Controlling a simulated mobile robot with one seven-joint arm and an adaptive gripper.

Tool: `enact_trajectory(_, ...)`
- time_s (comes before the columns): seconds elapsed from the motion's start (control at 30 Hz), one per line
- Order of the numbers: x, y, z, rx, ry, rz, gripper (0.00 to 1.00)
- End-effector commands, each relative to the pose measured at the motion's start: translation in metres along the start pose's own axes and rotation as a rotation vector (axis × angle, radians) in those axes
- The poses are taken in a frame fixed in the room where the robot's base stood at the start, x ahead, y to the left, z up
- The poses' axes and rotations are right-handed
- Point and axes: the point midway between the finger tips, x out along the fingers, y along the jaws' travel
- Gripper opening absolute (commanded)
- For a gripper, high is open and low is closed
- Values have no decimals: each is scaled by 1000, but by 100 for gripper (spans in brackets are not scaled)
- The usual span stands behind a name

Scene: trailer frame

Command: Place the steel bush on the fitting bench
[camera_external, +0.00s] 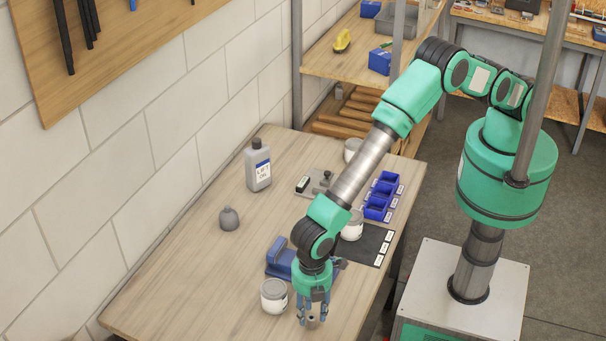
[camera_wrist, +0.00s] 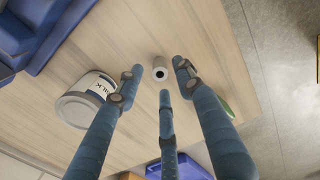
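The steel bush (camera_external: 312,322) is a small grey ring-shaped cylinder near the front end of the wooden bench (camera_external: 190,285). In the wrist view the bush (camera_wrist: 160,69) stands with its round hole facing up, just beyond my fingertips. My gripper (camera_external: 311,312) points down over it, with its fingers around or just above it. In the wrist view the three blue fingers of my gripper (camera_wrist: 160,82) are spread apart, with nothing held between them. I cannot tell from these views how much height separates the fingertips from the bush.
A lidded jar (camera_external: 274,295) stands close left of my gripper. A blue vise-like block (camera_external: 280,257) sits behind it. The bench's left front is clear.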

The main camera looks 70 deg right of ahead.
Motion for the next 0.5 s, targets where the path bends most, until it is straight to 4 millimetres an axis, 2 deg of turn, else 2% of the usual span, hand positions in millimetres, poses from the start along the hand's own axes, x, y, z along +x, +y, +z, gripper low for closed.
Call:
enact_trajectory(0.2,-36,1,-1,0,3,2,37)
enact_trajectory(0.5,-75,0,0,0,1,0,37)
